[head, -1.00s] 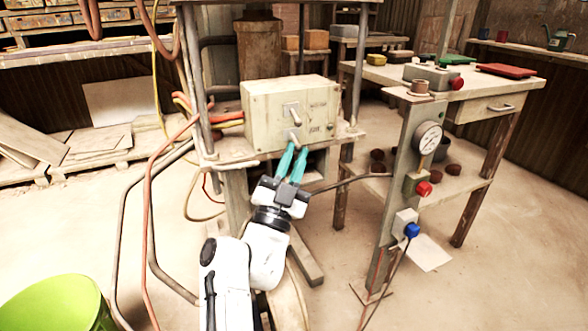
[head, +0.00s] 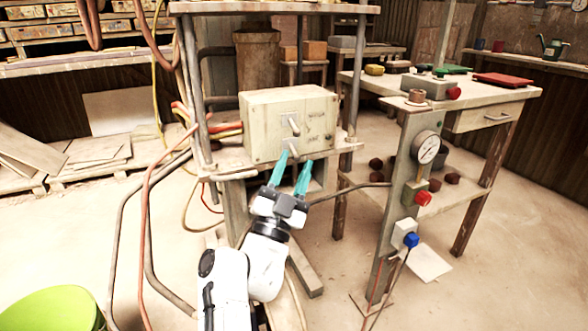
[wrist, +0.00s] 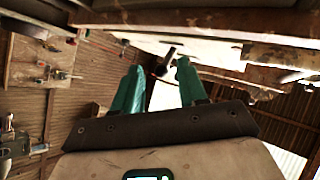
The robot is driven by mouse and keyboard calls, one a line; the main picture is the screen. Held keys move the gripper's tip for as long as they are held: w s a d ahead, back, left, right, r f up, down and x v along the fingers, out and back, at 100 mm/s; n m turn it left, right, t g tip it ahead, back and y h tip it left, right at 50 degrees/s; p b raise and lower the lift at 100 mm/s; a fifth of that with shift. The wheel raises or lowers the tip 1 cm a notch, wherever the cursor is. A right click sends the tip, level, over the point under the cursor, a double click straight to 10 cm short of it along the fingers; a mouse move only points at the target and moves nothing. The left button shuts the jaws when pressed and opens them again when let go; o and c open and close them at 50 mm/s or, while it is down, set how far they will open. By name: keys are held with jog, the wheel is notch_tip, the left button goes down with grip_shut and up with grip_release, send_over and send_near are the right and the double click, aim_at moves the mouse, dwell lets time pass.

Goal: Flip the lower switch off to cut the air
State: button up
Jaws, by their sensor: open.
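The pale switch box (head: 262,128) sits on the stand's shelf in the head view. Its front carries an upper switch (head: 293,126) with a light lever and a lower switch (head: 292,148) below it. My gripper (head: 296,160) has two teal fingers, spread apart and empty, pointing up at the box just below the lower switch. In the wrist view my gripper (wrist: 158,68) also shows open, with a dark lever (wrist: 167,61) in the gap near the fingertips. I cannot tell whether a finger touches it, nor which way the lower lever is set.
A post to the right carries a gauge (head: 426,147), a red knob (head: 423,198) and a blue knob (head: 411,240). Orange hoses (head: 150,200) and grey pipes hang at left. A green bucket (head: 50,310) stands at lower left. A workbench (head: 440,95) stands behind the post.

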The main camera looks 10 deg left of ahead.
jog(key=p+v, duration=0.2)
jog(key=v, duration=0.5)
jog(key=shift+s+f, duration=0.2)
